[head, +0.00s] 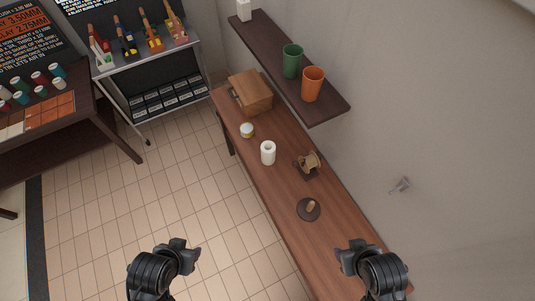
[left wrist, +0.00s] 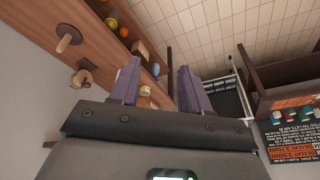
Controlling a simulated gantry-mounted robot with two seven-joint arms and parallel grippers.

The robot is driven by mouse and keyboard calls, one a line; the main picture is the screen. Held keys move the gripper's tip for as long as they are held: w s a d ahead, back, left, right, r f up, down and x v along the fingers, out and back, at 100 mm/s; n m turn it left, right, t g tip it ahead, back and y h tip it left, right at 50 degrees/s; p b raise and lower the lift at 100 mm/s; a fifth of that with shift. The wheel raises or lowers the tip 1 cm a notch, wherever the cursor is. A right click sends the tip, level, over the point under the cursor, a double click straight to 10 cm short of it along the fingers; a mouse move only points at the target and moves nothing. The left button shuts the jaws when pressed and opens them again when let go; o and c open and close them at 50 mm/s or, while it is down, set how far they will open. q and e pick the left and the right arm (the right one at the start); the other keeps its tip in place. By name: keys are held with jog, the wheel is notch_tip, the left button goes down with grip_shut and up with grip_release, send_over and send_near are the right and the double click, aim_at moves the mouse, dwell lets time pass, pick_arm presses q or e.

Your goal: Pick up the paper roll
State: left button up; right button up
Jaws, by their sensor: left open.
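The paper roll (head: 268,153) is a white cylinder standing upright on the long wooden counter (head: 275,190) in the head view. I cannot pick it out surely in the left wrist view. My left gripper (head: 190,251) is low in the head view, over the tiled floor left of the counter and well apart from the roll. Its two fingers stand apart and empty in the left wrist view (left wrist: 160,70). My right gripper (head: 346,251) is at the lower right, over the counter's near end. Its jaw gap is not clear.
A jar (head: 247,130) and a wooden box (head: 251,91) stand beyond the roll. A wooden holder (head: 309,161) and a round dark plate (head: 308,209) are nearer. A wall shelf (head: 325,107) with green and orange cups overhangs the right side. Tiled floor at left is clear.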

pick_arm(q)
jog(key=o, duration=1)
